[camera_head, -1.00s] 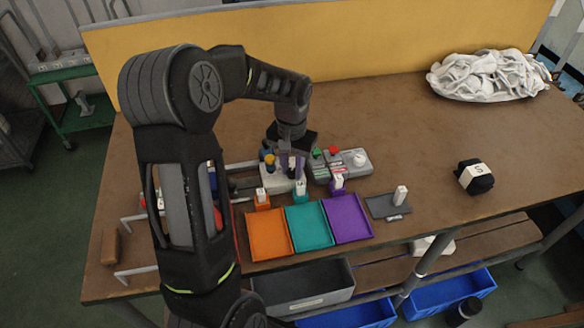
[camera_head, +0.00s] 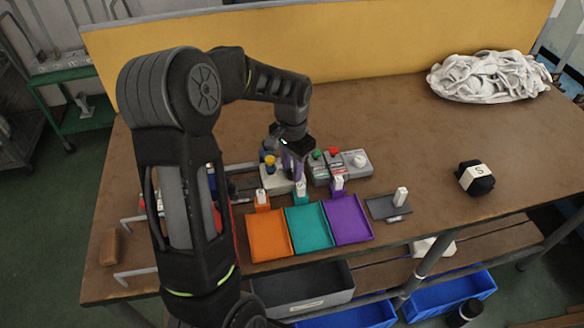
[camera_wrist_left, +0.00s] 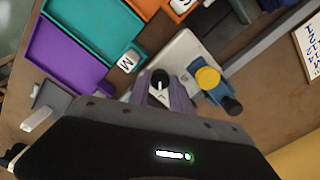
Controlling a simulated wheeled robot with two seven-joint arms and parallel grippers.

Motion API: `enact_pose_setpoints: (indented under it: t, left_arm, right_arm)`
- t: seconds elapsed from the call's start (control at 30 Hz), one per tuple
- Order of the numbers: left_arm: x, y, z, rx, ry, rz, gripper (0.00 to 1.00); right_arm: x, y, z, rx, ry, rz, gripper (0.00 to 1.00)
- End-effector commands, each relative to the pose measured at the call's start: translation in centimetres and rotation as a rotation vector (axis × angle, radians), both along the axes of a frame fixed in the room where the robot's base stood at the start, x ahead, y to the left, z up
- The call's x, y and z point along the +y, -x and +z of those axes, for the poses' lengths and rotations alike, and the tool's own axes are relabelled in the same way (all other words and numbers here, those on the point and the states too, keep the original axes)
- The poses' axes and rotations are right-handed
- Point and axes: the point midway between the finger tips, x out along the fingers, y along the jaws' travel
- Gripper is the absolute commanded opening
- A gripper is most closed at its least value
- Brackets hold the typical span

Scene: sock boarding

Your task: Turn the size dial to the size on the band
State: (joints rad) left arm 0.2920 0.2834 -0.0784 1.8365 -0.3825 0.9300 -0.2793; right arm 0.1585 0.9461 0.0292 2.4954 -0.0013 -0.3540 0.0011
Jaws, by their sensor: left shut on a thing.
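A black rolled bundle (camera_head: 470,185) with a pale band (camera_head: 479,171) marked S lies at the right of the table. A light grey panel (camera_head: 276,181) stands near the middle; it also shows in the left wrist view (camera_wrist_left: 184,54). My left gripper (camera_head: 294,172) points down at it. In the left wrist view the purple fingers of my left gripper (camera_wrist_left: 166,92) are shut on a dark dial (camera_wrist_left: 160,80) with a white pointer mark. My right gripper is not in view.
A yellow knob (camera_wrist_left: 208,77) sits beside the dial. Orange (camera_head: 268,235), teal (camera_head: 310,226) and purple (camera_head: 348,219) trays lie in front. A grey box with red and green buttons (camera_head: 338,165) stands just right. White cloth (camera_head: 487,78) is heaped at the back right.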

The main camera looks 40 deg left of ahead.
Motion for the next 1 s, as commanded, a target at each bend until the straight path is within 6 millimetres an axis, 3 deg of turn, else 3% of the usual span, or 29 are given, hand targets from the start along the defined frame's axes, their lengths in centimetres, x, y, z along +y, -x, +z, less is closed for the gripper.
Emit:
enact_pose_setpoints:
  t: [0.07, 0.1, 0.33, 0.67, 1.0]
  left_arm:
    - [0.0, -0.1, 0.1, -0.003, -0.002, -0.001, 0.00]
    - [0.0, -0.1, 0.1, -0.003, -0.002, -0.001, 0.28]
    - [0.0, 0.0, 0.0, -0.001, -0.001, 0.000, 0.47]
    - [0.0, -0.1, 0.4, -0.002, -0.001, 0.000, 0.47]
    - [0.0, -0.1, 5.1, -0.006, -0.001, 0.000, 0.47]
  right_arm:
    - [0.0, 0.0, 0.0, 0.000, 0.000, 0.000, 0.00]
    - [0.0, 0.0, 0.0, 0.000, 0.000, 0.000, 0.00]
    - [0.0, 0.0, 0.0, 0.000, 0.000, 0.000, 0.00]
    - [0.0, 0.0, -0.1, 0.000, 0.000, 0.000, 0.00]
    - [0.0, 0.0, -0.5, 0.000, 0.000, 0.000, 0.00]
